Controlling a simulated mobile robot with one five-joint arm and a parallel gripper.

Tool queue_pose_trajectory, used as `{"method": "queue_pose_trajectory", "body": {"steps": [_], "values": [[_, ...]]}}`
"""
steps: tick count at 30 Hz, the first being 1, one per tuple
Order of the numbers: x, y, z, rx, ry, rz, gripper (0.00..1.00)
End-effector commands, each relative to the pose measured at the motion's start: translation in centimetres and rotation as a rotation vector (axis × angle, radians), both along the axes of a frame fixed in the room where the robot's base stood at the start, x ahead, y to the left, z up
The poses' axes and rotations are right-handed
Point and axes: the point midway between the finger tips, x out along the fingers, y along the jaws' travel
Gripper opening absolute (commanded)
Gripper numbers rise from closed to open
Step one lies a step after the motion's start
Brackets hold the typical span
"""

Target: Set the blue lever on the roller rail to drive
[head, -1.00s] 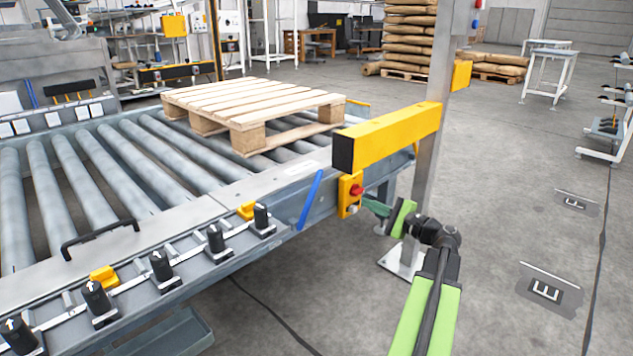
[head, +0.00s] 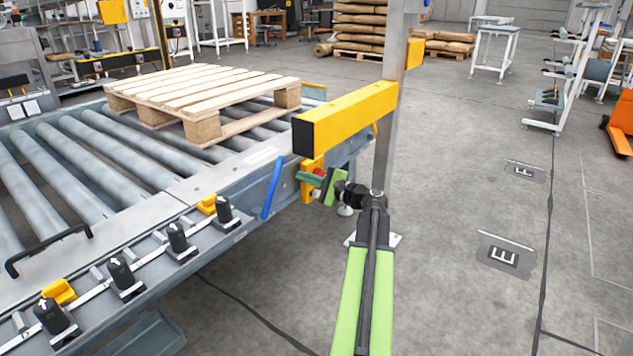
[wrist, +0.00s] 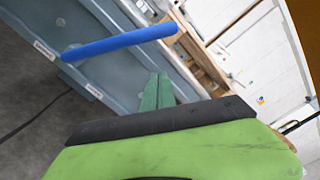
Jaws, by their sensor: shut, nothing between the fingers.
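The blue lever (head: 272,188) is a straight bar on the side of the roller rail (head: 240,200), near the rail's right end. In the head view it leans slightly, its top to the right. In the wrist view the lever (wrist: 120,43) lies across the upper left, beyond the fingertips. My gripper (head: 308,179) is at the end of the green arm, right of the lever and apart from it. Its green fingers (wrist: 156,90) are together and empty, pointing toward the rail side. The lever's pivot is not clear in either view.
A yellow beam (head: 345,118) on a grey post stands just above and behind my gripper. A yellow box is partly hidden behind the gripper. A wooden pallet (head: 200,92) lies on the rollers. Black knobs (head: 178,238) line the rail's front.

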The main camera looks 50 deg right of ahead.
Motion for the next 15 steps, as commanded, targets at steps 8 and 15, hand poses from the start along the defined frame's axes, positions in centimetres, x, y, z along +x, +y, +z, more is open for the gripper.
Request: {"method": "queue_pose_trajectory", "body": {"steps": [8,15], "values": [[2.4,2.8,1.8,0.0,0.0,0.001,0.0],[2.6,3.7,2.1,0.0,0.0,-0.001,0.0]]}}
